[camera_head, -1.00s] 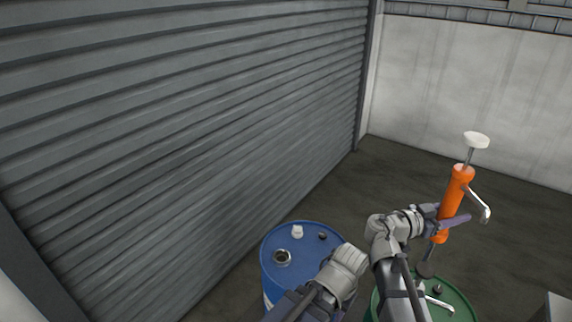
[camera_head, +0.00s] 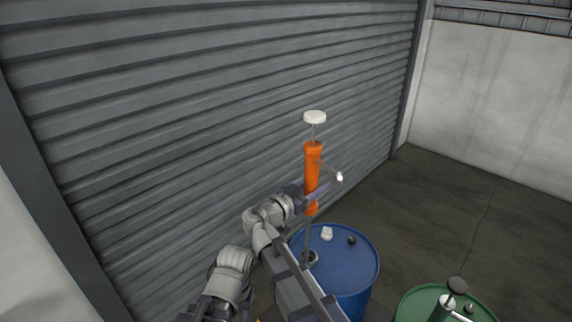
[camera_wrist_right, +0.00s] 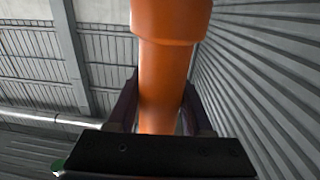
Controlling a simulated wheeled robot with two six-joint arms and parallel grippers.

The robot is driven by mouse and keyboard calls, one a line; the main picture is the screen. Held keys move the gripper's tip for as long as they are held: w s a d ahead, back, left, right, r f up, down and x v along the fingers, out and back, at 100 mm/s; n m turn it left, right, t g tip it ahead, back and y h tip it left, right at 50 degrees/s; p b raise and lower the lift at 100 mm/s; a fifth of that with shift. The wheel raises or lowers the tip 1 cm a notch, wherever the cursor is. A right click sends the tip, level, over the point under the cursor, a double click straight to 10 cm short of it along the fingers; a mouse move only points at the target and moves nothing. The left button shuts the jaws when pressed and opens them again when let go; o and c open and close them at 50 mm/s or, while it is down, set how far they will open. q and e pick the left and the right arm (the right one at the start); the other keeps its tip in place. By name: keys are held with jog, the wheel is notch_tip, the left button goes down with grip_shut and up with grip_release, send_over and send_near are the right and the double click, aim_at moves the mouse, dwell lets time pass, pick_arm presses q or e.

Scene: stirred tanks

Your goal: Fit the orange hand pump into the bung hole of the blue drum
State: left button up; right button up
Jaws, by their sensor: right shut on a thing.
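The orange hand pump (camera_head: 312,163) stands about upright, with a white knob on top and a pale spout to the right. My right gripper (camera_head: 316,193) is shut on its orange body. The right wrist view also shows the pump body (camera_wrist_right: 163,85) between the two dark fingers (camera_wrist_right: 160,112). The blue drum (camera_head: 345,268) is below the pump. Its bung hole (camera_head: 312,257) is near the left of the lid, partly behind my arm. The pump's thin grey tube comes down in front of the lid near the hole; I cannot tell whether its tip is inside. My left gripper is not in view.
A white cap (camera_head: 327,233) and a small dark plug (camera_head: 352,240) are on the blue lid. A green drum (camera_head: 480,302) at lower right has a dark-topped fitting (camera_head: 457,286) on it. A ribbed grey wall (camera_head: 200,110) rises close behind the blue drum. Floor at right is clear.

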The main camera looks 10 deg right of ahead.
jog(key=w+d+f+n+t+y+b, duration=0.1)
jog(key=w+n+t+y, duration=0.5)
jog(key=w, duration=0.6)
jog(key=shift+w+d+n+y, duration=0.25)
jog(key=shift+d+n+y, duration=0.15)
jog(key=shift+d+y, duration=0.65)
jog(key=shift+s+a+f, duration=0.1)
jog(key=shift+a, duration=0.05)
jog(key=shift+f+b, duration=1.75)
jog(key=shift+b, duration=0.1)
jog(key=shift+f+b, duration=2.3)
jog(key=shift+f, duration=0.05)
jog(key=shift+f+b, duration=2.9)
jog(key=shift+b, duration=0.05)
